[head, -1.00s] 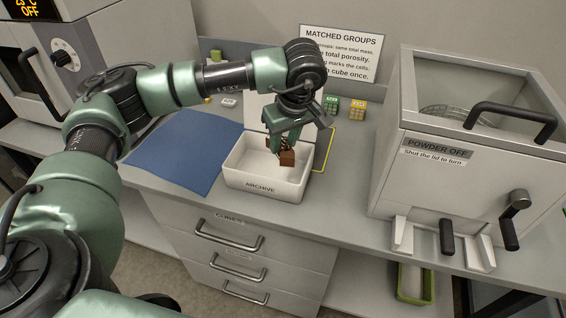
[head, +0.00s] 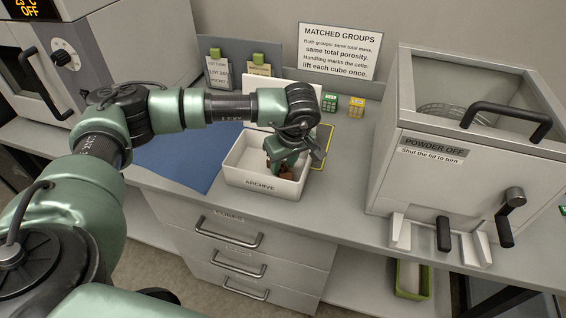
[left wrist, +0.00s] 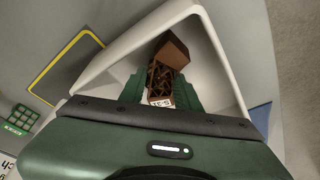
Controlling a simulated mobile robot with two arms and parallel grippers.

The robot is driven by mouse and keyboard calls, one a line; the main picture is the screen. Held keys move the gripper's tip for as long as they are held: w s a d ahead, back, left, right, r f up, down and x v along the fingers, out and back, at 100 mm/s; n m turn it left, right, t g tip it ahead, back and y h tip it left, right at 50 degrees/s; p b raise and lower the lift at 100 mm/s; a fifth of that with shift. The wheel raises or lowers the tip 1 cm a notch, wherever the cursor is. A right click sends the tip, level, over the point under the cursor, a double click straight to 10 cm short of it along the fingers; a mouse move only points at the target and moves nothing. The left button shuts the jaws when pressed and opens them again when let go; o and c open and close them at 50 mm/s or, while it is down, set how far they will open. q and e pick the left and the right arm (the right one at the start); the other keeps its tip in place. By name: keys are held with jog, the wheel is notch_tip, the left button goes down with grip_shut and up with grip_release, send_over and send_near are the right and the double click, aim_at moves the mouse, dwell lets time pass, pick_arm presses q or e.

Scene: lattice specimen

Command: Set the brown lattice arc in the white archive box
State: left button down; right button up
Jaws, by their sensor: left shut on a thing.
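The brown lattice arc (left wrist: 160,80) is between the green fingers of my left gripper (left wrist: 160,92), which is shut on it. In the left wrist view one solid brown end and open lattice show, with a small white label near the fingers. The white archive box (head: 246,178) stands on the counter, marked ARCHIVE on its front. In the head view my left gripper (head: 281,165) points down inside the box opening, and the arc is mostly hidden behind it. I cannot tell whether the arc touches the box floor. My right gripper is not in view.
A blue mat (head: 190,165) lies left of the box. A yellow-outlined pad (head: 327,150) is to its right. Green (head: 329,101) and yellow (head: 356,106) gridded blocks stand behind. A large powder cabinet (head: 470,150) fills the right side.

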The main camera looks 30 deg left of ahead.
pick_arm(q)
jog(key=c, duration=1)
grip_release()
jog(key=shift+r+p, duration=0.25)
jog(key=shift+p, duration=0.05)
jog(key=shift+b+v, duration=1.2)
jog(key=shift+v, duration=4.65)
